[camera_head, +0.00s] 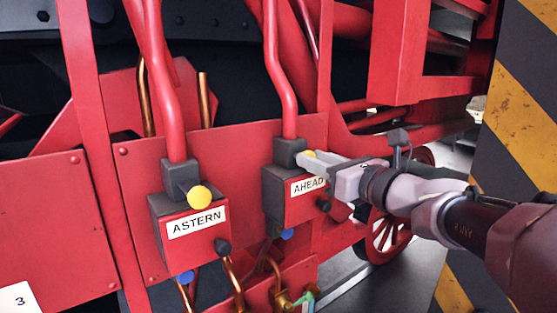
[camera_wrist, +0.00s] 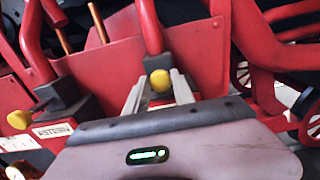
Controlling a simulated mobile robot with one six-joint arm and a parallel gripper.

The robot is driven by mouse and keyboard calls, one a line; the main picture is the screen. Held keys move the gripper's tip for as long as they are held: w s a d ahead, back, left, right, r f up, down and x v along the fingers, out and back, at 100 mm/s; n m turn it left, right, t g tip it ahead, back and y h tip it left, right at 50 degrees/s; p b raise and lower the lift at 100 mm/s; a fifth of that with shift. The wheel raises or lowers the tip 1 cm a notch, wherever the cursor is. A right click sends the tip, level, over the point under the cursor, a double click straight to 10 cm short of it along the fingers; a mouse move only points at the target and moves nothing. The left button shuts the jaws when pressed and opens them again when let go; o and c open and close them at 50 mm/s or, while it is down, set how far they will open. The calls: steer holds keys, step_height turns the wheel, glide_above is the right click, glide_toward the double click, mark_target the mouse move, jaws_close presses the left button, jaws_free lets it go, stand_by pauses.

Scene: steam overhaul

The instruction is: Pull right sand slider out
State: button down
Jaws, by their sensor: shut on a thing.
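The right sand slider's yellow knob (camera_head: 309,154) is at the top of the red box labelled AHEAD (camera_head: 294,205), in front of its grey block (camera_head: 288,152). My gripper (camera_head: 306,159) reaches in from the right and is shut on this knob. In the wrist view the yellow knob (camera_wrist: 160,80) sits between the two pale fingers, which partly hide it in the head view. How far the slider is out cannot be told.
To the left is a matching box labelled ASTERN (camera_head: 194,228) with its own yellow knob (camera_head: 199,197). Red pipes (camera_head: 279,65) rise above both boxes. A red spoked wheel (camera_head: 385,240) and a striped pillar (camera_head: 528,100) stand to the right.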

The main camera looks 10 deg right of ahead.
steer(key=shift+s+d, duration=0.1)
stand_by(0.8)
steer(key=v, duration=0.3)
steer(key=shift+s+d+b, duration=0.1)
steer(key=shift+s+b, duration=0.1)
steer(key=shift+b, duration=0.15)
steer(key=c, duration=1.4)
jaws_free()
steer(key=o, duration=0.3)
steer(key=shift+s+d, duration=0.1)
steer(key=shift+s, duration=0.05)
steer(key=shift+o, duration=0.2)
